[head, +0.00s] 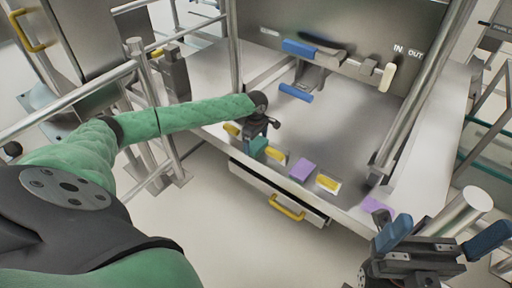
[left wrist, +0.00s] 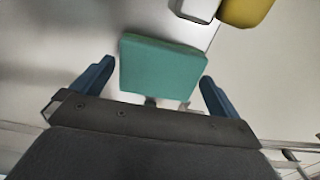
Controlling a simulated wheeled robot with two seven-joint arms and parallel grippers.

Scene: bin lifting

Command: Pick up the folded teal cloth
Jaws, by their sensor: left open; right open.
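The folded teal cloth (head: 258,146) lies near the front edge of the metal table, left of a yellow item. In the left wrist view the cloth (left wrist: 161,68) sits between the two blue fingers of my left gripper (left wrist: 155,85), with a gap on each side. In the head view my left gripper (head: 262,138) is at the cloth and partly hides it. It is open. My right gripper (head: 440,238) is at the lower right, open and empty, away from the cloth.
Yellow items (head: 278,156) (head: 328,183) and purple cloths (head: 302,170) (head: 376,205) lie along the table's front edge. A drawer with a yellow handle (head: 287,207) is below. Metal posts (head: 232,45) rise at the sides. The table's middle (head: 335,125) is clear.

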